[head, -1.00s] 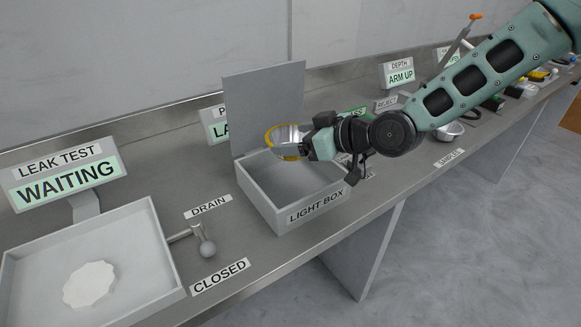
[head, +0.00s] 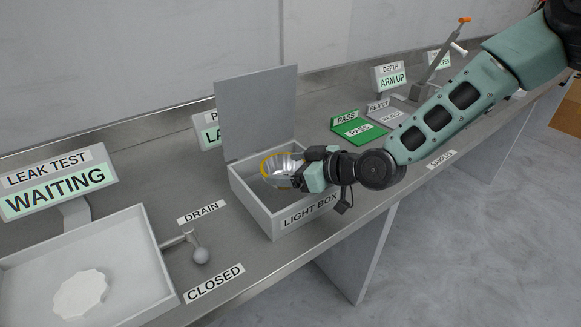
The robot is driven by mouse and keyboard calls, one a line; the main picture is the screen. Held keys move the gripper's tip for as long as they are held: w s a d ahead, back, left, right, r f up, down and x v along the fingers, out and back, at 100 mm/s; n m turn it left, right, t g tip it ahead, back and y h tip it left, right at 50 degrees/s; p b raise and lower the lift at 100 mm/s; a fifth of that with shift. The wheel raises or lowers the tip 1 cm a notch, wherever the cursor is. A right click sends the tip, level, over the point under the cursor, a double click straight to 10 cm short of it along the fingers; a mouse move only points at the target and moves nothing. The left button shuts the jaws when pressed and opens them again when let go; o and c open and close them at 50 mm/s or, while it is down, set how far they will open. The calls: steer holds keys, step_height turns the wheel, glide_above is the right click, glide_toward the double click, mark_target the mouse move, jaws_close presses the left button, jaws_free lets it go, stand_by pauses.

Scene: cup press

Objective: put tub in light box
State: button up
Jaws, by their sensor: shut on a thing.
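I cannot tell whether the tub touches the box. My gripper and wrist hide part of the box's right side and inside.
The leak test basin (head: 130,252) with a white scalloped disc (head: 80,293) is at the left. A drain lever (head: 200,255) stands between basin and box. A green pass pad (head: 360,129) and grey reject pad (head: 384,114) lie behind my arm. The counter's front edge is close below the box.

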steer(key=shift+f, duration=0.35)
steer(key=o, duration=0.9)
steer(key=shift+r, duration=0.15)
steer(key=shift+r, duration=0.3)
steer(key=v, duration=1.2)
steer(key=s+f+g+h, duration=0.4)
steer(key=s+h, duration=0.2)
steer(key=s, duration=0.3)
steer(key=s+d+r+m+g+h, duration=0.1)
steer(key=s+d+r+m+h, duration=0.1)
steer(key=s, duration=0.5)
steer(key=s+d+r+m+g+h+p, duration=0.1)
steer(key=s+r+g+h, duration=0.1)
steer(key=s+r, duration=0.3)
steer(key=s, duration=0.3)
steer(key=shift+s+d+m+h, duration=0.2)
steer(key=shift+d+m+h, duration=0.1)
steer(key=shift+d+m, duration=0.1)
